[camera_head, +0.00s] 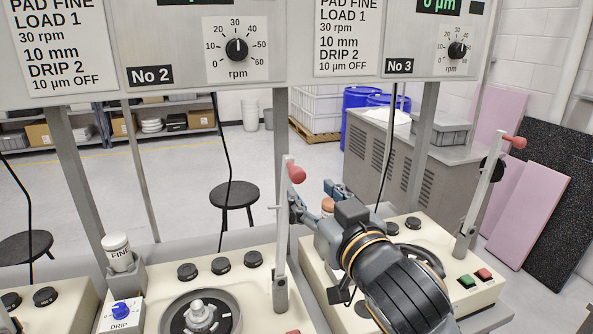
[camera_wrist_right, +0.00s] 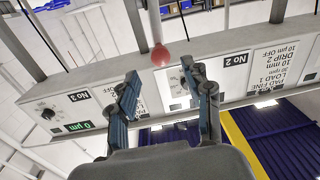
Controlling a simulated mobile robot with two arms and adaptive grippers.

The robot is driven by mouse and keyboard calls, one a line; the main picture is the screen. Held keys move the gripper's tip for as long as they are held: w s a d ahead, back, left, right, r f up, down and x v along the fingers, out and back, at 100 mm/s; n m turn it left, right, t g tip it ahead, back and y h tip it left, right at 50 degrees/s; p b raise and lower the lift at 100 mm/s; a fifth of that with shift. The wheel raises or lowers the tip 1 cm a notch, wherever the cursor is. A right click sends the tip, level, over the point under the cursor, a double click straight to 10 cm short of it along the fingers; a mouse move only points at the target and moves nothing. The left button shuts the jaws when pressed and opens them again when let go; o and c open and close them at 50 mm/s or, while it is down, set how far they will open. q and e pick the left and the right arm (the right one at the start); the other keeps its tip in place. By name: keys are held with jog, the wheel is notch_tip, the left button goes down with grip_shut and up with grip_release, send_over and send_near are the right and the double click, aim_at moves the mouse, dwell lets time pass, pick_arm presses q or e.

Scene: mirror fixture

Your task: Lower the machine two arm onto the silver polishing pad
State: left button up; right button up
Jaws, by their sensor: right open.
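The machine two arm (camera_head: 281,240) is a pale upright bar at the right side of machine two, with a red knob (camera_head: 297,173) at its top. The polishing pad (camera_head: 173,325) is on a round plate low in the head view, with a silver hub (camera_head: 199,313) at its middle; the frame edge cuts it off. My right gripper (camera_head: 311,196) is open beside the upper part of the arm, just right of the knob. In the right wrist view, the red knob (camera_wrist_right: 160,55) shows between the spread fingers (camera_wrist_right: 160,78); contact is not visible. My left gripper is not in view.
A white FINE bottle (camera_head: 118,252) stands behind a DRIP box (camera_head: 121,314). Black knobs (camera_head: 221,265) line machine two's back. Machine three's upright arm (camera_head: 479,195) and red and green buttons (camera_head: 475,278) are on the right. The No 2 panel (camera_head: 190,70) hangs above.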

aim_at(300, 179)
jog(key=p+x, duration=0.2)
jog(key=x, duration=0.6)
jog(key=shift+w+a, duration=0.15)
jog(key=shift+w, duration=0.05)
